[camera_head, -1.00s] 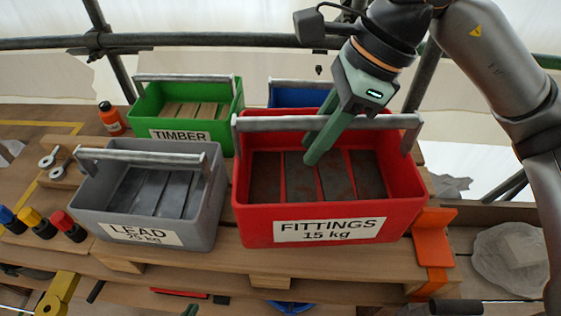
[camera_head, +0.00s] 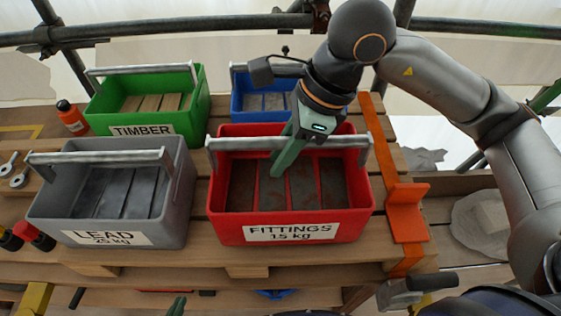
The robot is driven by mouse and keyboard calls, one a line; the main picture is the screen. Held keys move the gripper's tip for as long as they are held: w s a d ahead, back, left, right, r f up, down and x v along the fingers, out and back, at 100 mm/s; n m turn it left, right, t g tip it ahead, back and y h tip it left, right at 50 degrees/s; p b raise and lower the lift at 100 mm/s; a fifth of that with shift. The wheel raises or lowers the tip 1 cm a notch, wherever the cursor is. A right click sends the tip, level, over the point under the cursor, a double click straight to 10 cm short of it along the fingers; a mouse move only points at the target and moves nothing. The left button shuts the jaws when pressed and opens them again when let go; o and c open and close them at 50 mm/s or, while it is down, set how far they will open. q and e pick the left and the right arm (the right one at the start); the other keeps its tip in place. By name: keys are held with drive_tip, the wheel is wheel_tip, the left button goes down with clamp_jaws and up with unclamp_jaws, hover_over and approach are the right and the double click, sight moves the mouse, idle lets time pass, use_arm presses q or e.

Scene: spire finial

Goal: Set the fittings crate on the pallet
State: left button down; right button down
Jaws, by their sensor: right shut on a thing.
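The red fittings crate (camera_head: 295,232), labelled "FITTINGS 15 kg", is level at the right part of the wooden pallet (camera_head: 215,258), with dark bars inside. It appears to sit on the slats, though its underside is hidden. My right gripper (camera_head: 283,158) comes down from above, its green fingers shut on the crate's grey handle bar (camera_head: 235,143) near the middle. Of my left gripper (camera_head: 177,306), only a green tip shows at the bottom edge, so its opening is hidden.
The grey lead crate (camera_head: 85,222) stands left of the red one, the green timber crate (camera_head: 190,128) behind left, and the blue crate (camera_head: 243,105) behind. An orange angled stop (camera_head: 408,215) stands close at the right. Scaffold tubes (camera_head: 480,27) cross the back.

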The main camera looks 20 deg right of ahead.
drive_tip(key=shift+f, duration=1.4)
drive_tip(key=c, duration=0.7)
unclamp_jaws()
drive_tip(key=shift+c, duration=0.2)
drive_tip(key=v, duration=1.2)
drive_tip(key=shift+d, duration=0.1)
